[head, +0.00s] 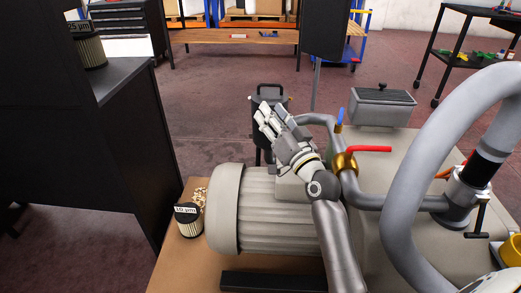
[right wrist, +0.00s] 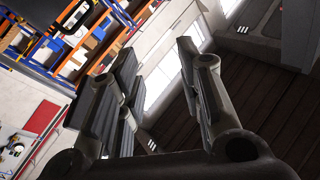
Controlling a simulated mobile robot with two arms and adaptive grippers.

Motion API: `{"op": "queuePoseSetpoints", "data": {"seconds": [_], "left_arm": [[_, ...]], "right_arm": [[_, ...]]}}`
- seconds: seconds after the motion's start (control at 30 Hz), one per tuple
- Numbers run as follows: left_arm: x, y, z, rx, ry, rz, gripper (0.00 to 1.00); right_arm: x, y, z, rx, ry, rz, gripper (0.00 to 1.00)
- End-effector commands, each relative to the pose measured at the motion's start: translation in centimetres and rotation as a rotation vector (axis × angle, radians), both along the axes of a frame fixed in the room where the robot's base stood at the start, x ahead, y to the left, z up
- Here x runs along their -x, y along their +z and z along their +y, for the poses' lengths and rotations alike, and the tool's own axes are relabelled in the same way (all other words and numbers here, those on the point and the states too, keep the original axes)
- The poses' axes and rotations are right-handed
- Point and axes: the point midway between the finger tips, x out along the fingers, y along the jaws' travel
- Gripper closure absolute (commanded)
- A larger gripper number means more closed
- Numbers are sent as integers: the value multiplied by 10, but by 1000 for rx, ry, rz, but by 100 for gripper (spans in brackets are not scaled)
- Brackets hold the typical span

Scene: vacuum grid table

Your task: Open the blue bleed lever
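The blue bleed lever (head: 340,114) is small and stands nearly upright on the grey pipe (head: 316,119), right of centre in the head view. Beside it, nearer to me, a brass valve (head: 345,164) carries a long red lever (head: 370,149) pointing right. My right gripper (head: 265,115) is raised left of the blue lever, apart from it, with its fingers pointing up and left in the picture. In the right wrist view its fingers (right wrist: 155,60) are spread with nothing between them; no lever shows there. My left gripper is not in view.
A ribbed beige motor (head: 270,215) lies below my right arm. A thick grey hose (head: 410,170) arches at the right. A grey lidded box (head: 382,105) stands behind the valve. A filter labelled 10 µm (head: 187,220) and a dark cabinet (head: 75,120) are at the left.

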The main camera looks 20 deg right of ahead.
Motion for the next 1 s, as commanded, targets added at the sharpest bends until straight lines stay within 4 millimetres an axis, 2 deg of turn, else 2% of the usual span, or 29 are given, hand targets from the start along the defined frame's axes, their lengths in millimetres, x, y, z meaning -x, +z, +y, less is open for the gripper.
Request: {"op": "queuePoseSetpoints", "data": {"seconds": [0.3, 0.5, 0.9, 1.0], "left_arm": [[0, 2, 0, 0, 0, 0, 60], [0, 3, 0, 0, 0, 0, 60], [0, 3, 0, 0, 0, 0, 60], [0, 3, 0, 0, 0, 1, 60]], "right_arm": [[13, -52, 29, 88, 63, 171, 66], [20, -72, 39, 120, 85, 235, 66], [22, -78, 42, 129, 91, 256, 66], [22, -79, 42, 134, 90, 260, 78]]}}
